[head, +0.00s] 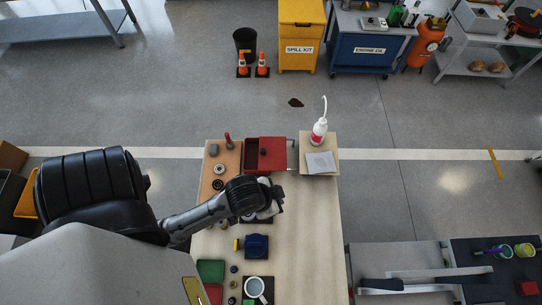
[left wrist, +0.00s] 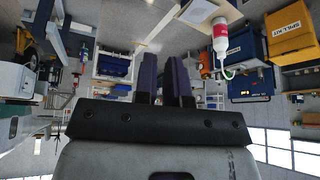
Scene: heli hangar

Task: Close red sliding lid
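A red box (head: 251,158) stands at the far end of the workbench in the head view. Its brighter red sliding lid (head: 274,153), with a black knob (head: 263,152), covers the right part. The left part shows dark and uncovered. My left gripper (head: 268,211) is nearer me than the box, low over the bench and apart from the box; the wrist hides much of it. In the left wrist view its two purple fingers (left wrist: 162,80) stand close together with a narrow gap and nothing seen between them. My right gripper is not in view.
A side board (head: 333,142) right of the box holds a white bottle (head: 319,130) and a grey plate (head: 320,163). Small parts lie left of the box. A blue block (head: 256,246) and a white cup (head: 255,287) stand nearer me. The bench's right side (head: 310,220) is clear.

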